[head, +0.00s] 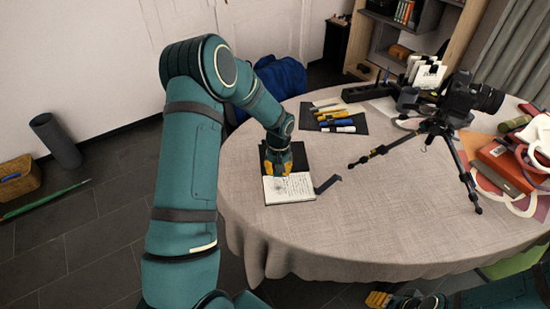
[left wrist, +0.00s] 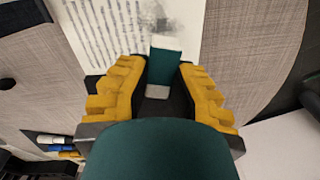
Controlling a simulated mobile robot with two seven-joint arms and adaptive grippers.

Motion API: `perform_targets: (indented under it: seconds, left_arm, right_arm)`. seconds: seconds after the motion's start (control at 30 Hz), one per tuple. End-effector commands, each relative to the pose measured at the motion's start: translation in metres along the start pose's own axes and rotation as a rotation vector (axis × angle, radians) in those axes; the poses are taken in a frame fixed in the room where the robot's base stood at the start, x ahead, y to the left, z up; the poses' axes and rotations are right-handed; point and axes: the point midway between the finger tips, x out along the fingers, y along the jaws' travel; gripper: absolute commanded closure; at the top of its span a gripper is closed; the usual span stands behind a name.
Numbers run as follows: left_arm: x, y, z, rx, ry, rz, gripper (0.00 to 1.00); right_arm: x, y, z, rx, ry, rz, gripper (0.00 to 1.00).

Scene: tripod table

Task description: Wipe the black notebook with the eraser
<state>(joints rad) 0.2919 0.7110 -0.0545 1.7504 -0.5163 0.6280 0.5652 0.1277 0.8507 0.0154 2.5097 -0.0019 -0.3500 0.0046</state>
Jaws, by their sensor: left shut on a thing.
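The black notebook (head: 301,153) lies open on the round table. Its white page (head: 290,190) has handwriting and a dark sketch, and it also shows in the left wrist view (left wrist: 105,30). My left gripper (head: 278,172) is over the notebook, pointing down, with its tips by the page's upper part. In the left wrist view my left gripper's yellow fingers are shut on the eraser (left wrist: 165,70), a teal block with white ends. I cannot tell whether the eraser touches the page. My right gripper (head: 378,299) shows only partly at the bottom edge; its opening is unclear.
A dark angled piece (head: 328,184) lies right of the page. A black mat (head: 355,128) with several markers is behind. A camera on a small tripod (head: 440,133) stands to the right, beside books (head: 505,160). The front cloth-covered table (head: 350,235) is clear.

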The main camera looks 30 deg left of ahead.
Motion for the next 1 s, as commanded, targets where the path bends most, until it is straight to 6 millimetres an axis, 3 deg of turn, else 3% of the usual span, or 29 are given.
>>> perform_targets:
  seconds: [0.4, 1.0]
  left_arm:
    - [-0.037, 0.0, -0.003, 0.001, 0.001, 0.0, 1.0]
    - [-0.038, 0.0, -0.003, 0.002, 0.0, 0.0, 1.0]
  right_arm:
    - [-0.021, -0.008, -0.003, 0.003, 0.003, 0.0, 0.53]
    - [-0.021, -0.008, -0.003, 0.003, 0.004, 0.001, 0.53]
